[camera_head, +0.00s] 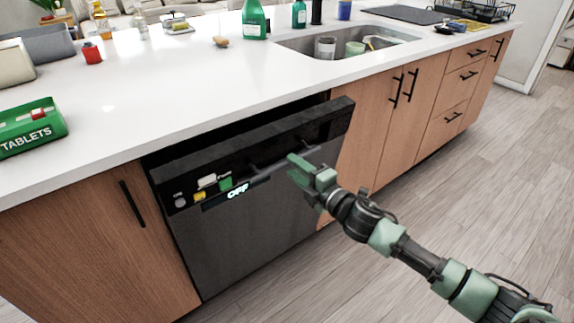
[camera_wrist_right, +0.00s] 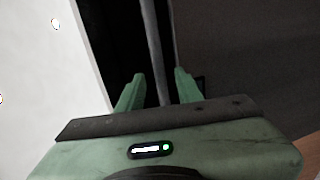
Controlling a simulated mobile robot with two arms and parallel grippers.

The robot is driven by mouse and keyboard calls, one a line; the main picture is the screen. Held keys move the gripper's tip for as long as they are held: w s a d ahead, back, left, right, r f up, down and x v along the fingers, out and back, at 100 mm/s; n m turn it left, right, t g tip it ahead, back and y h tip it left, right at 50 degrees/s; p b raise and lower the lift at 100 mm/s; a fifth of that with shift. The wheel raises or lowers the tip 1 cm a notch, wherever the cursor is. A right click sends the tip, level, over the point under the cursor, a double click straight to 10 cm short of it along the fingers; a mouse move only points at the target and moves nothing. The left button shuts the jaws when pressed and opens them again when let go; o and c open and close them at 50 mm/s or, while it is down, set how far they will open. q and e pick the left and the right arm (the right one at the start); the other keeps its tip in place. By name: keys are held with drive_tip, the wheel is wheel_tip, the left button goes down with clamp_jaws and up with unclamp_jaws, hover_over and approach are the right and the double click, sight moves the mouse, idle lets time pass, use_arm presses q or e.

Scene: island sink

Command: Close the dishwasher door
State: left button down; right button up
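The dishwasher door (camera_head: 250,231) is dark grey and stands a little ajar. Its top edge leans out from under the counter, with a dark gap behind it. A display on the door reads "OFF". A dark bar handle (camera_head: 268,167) runs along the door's upper part. My right gripper (camera_head: 295,168) is at the door's upper right, by the handle. In the right wrist view, my right gripper (camera_wrist_right: 159,73) has its fingers apart, with a grey bar (camera_wrist_right: 154,45) running between them. I cannot tell whether they touch it. My left gripper is out of view.
The white counter (camera_head: 130,97) lies above the dishwasher, with a green tablets box (camera_head: 30,128) at left. A sink (camera_head: 350,37) holding cups is at the back. Wooden cabinets (camera_head: 362,135) flank the dishwasher. The wood floor (camera_head: 480,180) at right is clear.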

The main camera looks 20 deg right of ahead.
sight(288, 163)
drive_tip(key=shift+x, duration=1.7)
drive_tip(key=shift+f, duration=0.1)
drive_tip(key=shift+c, duration=0.4)
clamp_jaws()
